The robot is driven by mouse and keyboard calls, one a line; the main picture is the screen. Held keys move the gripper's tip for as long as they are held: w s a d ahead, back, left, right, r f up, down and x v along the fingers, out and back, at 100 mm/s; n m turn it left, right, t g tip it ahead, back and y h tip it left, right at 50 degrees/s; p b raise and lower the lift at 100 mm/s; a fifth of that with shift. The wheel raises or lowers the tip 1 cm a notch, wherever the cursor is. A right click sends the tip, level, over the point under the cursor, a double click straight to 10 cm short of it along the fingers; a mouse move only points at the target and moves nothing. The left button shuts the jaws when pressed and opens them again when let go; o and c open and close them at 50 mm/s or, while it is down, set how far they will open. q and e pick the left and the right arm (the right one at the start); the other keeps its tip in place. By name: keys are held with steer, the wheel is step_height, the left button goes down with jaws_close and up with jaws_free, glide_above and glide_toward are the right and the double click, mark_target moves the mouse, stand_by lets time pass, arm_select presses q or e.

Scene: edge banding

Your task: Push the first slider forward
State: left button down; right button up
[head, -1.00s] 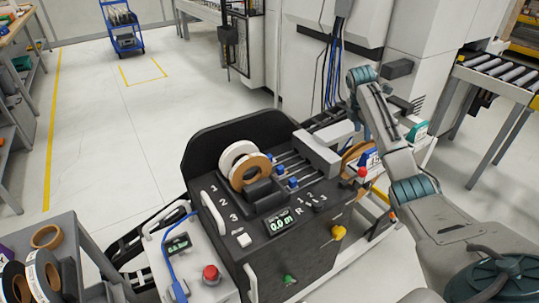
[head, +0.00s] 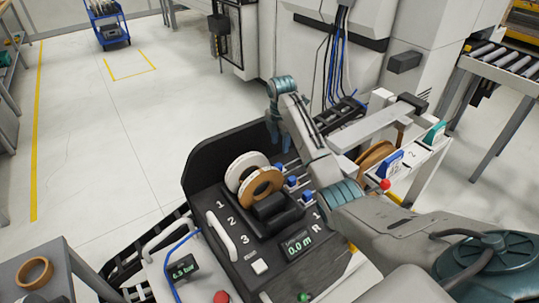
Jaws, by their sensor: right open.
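Several blue sliders sit on parallel rails on the black machine panel (head: 262,222). The farthest one (head: 279,168), which I take as the first, is small and partly hidden beside my right arm. A second blue slider (head: 291,181) and a third (head: 307,196) follow toward me. My right gripper (head: 271,128) hangs over the back of the panel, beyond the farthest slider. It is open, with nothing seen in it. Whether it touches anything is hard to tell, since it is small and partly covered by its wrist. My left gripper is out of view.
White and brown tape rolls (head: 262,182) stand just left of the sliders. A white handle (head: 219,235), display (head: 297,247) and red button (head: 221,297) are nearer. A grey bar (head: 375,130) and brown roll (head: 376,160) lie right.

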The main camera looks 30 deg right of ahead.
mark_target(278, 165)
steer(key=f, duration=0.3)
steer(key=f+p, duration=0.1)
steer(key=f, duration=0.2)
steer(key=f+p, duration=0.1)
steer(key=f, duration=0.3)
steer(key=shift+w+a, duration=0.1)
steer(key=shift+w, duration=0.15)
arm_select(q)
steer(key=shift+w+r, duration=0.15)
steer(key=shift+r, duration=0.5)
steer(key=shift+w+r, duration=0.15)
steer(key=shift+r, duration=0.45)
arm_select(e)
steer(key=shift+s+f, duration=0.1)
steer(key=shift+f, duration=0.15)
jaws_close()
